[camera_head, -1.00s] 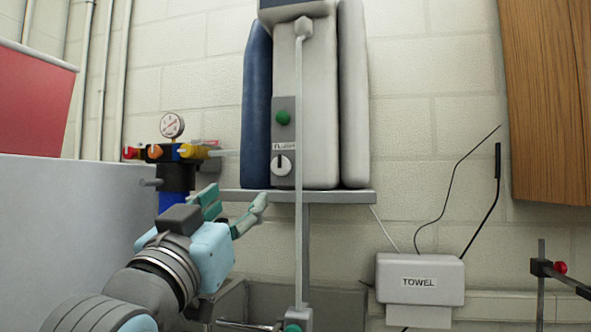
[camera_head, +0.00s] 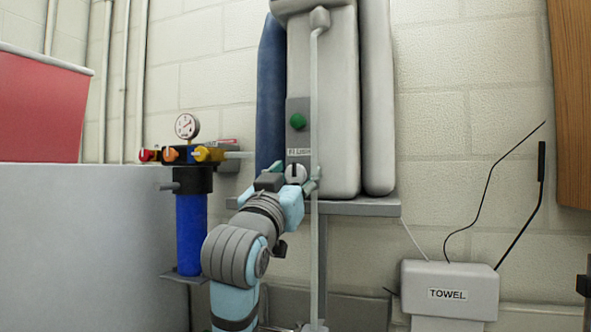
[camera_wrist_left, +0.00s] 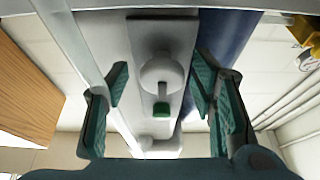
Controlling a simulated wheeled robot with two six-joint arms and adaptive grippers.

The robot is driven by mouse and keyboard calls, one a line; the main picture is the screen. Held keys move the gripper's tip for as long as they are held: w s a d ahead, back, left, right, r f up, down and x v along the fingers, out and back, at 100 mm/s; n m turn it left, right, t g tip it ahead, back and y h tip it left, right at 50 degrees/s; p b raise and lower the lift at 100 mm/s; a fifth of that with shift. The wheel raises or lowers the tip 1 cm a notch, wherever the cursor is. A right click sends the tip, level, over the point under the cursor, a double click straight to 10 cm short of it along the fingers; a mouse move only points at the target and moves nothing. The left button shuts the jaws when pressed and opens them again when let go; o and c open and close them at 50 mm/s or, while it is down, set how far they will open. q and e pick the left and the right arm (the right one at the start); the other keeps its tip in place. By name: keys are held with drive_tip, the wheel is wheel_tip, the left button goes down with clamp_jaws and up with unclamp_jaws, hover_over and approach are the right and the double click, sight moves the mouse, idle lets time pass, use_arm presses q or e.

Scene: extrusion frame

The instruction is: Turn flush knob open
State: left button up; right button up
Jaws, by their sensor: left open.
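The flush knob (camera_head: 296,173) is a round white knob with a dark pointer bar, low on a grey panel (camera_head: 298,130) under a FLUSH label (camera_head: 299,152). The bar looks upright in the head view. In the left wrist view the knob (camera_wrist_left: 161,74) is a pale disc between the fingers, with a green button (camera_wrist_left: 161,109) beyond it. My left gripper (camera_head: 297,178) is open, its fingers on either side of the knob; it also shows in the left wrist view (camera_wrist_left: 160,100). Contact with the knob cannot be told. My right gripper is not in view.
A thin vertical pipe (camera_head: 314,240) runs close to the left gripper's right finger. A grey shelf (camera_head: 370,207) lies below the unit. A gauge (camera_head: 186,126) and blue filter (camera_head: 190,232) stand left. A towel box (camera_head: 450,283) hangs at the right.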

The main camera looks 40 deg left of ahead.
use_arm(q)
drive_tip(key=shift+s+r, duration=0.15)
drive_tip(key=shift+s, duration=0.25)
drive_tip(key=shift+w, duration=0.1)
drive_tip(key=c, duration=1.1)
